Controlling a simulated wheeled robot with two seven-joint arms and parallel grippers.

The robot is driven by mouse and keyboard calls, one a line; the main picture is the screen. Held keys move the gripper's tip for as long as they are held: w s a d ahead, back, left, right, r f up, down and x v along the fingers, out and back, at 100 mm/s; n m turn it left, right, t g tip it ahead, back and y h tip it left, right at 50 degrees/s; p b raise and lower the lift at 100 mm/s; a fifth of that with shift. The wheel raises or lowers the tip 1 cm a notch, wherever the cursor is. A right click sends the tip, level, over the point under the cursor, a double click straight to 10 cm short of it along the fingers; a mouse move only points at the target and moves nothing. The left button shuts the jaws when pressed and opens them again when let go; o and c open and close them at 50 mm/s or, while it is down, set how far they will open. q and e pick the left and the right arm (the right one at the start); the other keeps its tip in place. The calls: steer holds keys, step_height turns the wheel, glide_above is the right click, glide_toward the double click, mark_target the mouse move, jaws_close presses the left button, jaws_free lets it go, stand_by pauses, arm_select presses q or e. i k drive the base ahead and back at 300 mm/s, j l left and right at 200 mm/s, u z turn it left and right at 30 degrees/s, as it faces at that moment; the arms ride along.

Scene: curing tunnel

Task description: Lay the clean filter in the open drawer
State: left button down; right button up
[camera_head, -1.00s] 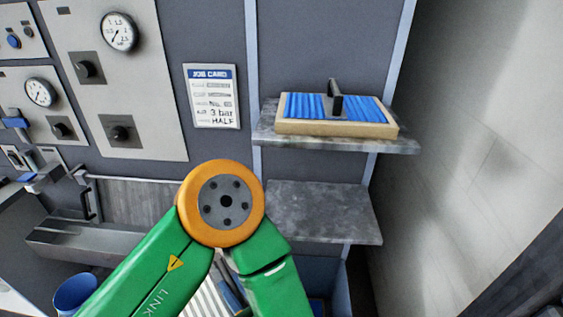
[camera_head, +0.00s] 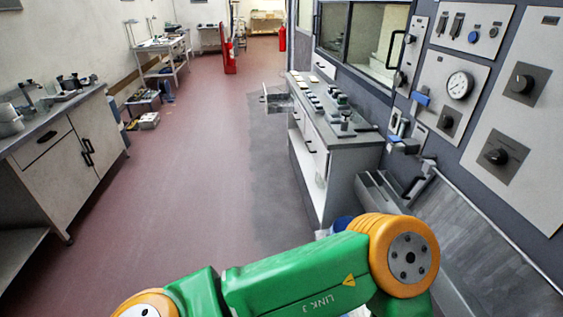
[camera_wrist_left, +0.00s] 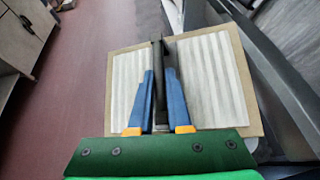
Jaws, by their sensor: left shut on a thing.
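In the left wrist view, a filter (camera_wrist_left: 210,75) with pale, whitish pleats and a tan frame lies across the picture, a dark upright handle (camera_wrist_left: 157,50) at its middle. My left gripper (camera_wrist_left: 158,76) has its two blue fingers shut on this handle, so the filter hangs from it. In the head view, a grey part (camera_head: 278,99) juts from the far end of the workbench on the aisle side; it looks like an open drawer, but its inside is too small to make out. Neither the filter nor my left gripper shows in the head view; my right gripper shows nowhere.
The workbench (camera_head: 345,133) has small parts on top and black-handled fronts. A wall panel (camera_head: 482,100) with gauge and knobs and a grey trough (camera_head: 385,200) are at right. A cabinet (camera_head: 62,150) stands left. The red floor (camera_head: 185,180) between is clear.

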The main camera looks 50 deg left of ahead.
mark_target(280, 104)
steer(key=j+u, duration=0.45)
steer(key=i+j+u, duration=0.2)
steer(key=j+u, duration=0.2)
steer(key=i+j+u, duration=0.25)
steer(key=j+u, duration=0.2)
steer(key=i+j+u, duration=0.25)
steer(key=u, duration=0.2)
steer(key=i+j+u, duration=0.3)
steer(key=u, duration=0.15)
steer(key=i+j+u, duration=0.3)
steer(key=i, duration=0.8)
steer(key=i+j+u, duration=0.1)
steer(key=i+u, duration=0.2)
steer(key=i, duration=0.85)
